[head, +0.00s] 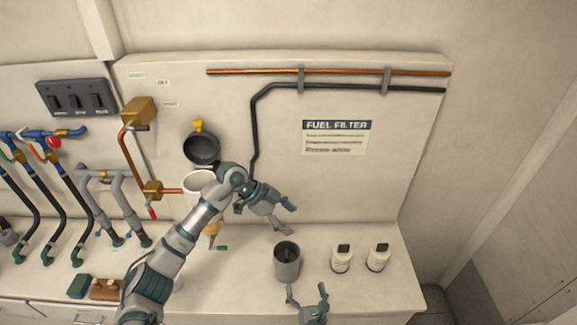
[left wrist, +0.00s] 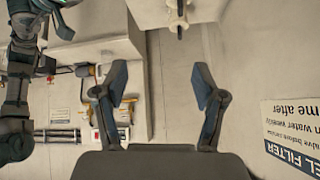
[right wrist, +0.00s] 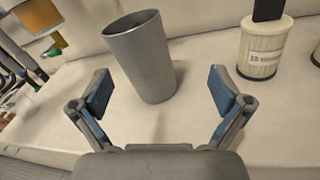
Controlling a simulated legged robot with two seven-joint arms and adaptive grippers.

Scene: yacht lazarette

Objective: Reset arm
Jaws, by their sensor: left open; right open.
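My left arm reaches across the head view from the lower left. My left gripper (head: 284,219) is open and empty above the counter, in front of the wall panel. In the left wrist view its two fingers (left wrist: 160,92) stand apart with nothing between them. My right gripper (head: 306,294) is low in the head view, near the counter's front, open and empty. In the right wrist view its fingers (right wrist: 160,95) are spread, with a grey cup (right wrist: 150,62) beyond them, not gripped. The cup (head: 287,262) stands upright on the counter.
Two white filter canisters (head: 341,258) (head: 378,257) stand right of the cup. A fuel filter sign (head: 336,138) is on the panel. A black filter bowl (head: 201,148) and a white ring-like part (head: 199,181) sit near my left arm. Pipes and hoses (head: 75,190) fill the left side.

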